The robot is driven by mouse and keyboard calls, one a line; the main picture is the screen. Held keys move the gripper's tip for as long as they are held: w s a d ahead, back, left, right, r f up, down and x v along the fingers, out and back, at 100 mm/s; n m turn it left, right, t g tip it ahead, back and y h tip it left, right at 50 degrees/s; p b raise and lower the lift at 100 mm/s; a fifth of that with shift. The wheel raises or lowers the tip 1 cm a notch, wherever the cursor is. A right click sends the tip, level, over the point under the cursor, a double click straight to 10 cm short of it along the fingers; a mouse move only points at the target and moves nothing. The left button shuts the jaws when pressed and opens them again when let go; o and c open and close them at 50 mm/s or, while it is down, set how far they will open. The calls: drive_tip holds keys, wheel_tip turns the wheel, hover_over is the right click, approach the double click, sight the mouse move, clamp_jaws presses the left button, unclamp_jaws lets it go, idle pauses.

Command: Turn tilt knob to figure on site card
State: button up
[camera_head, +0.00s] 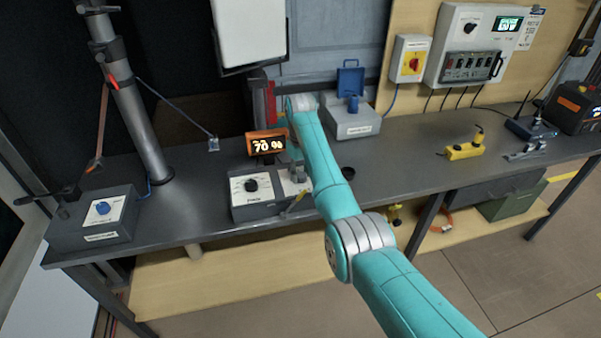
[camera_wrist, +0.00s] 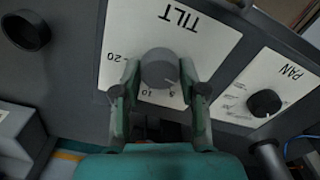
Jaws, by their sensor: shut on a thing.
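The grey round tilt knob (camera_wrist: 160,68) is in the middle of the wrist view, on a white plate lettered TILT (camera_wrist: 185,30) that appears upside down. My gripper (camera_wrist: 160,82) has one finger on each side of the knob and is shut on it. Scale figures 20, 10 and 5 show around the knob, partly covered by the fingers. A light mark on the knob seems to face the 5 side, but the exact setting is unclear. In the head view my arm hides the knob. A small printed card (camera_head: 527,34) hangs at the upper right; its text is unreadable.
A black pan knob (camera_wrist: 264,103) is to the right of the tilt plate in the wrist view. An orange display (camera_head: 266,143) reads 70 % behind the control box (camera_head: 262,212). A blue-knob box (camera_head: 98,224) stands left. A blue padlock-like item (camera_head: 350,85) stands behind.

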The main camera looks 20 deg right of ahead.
sight(301, 174)
drive_tip(key=o, duration=1.1)
drive_tip(key=shift+o, duration=0.2)
wheel_tip(301, 174, up, 12)
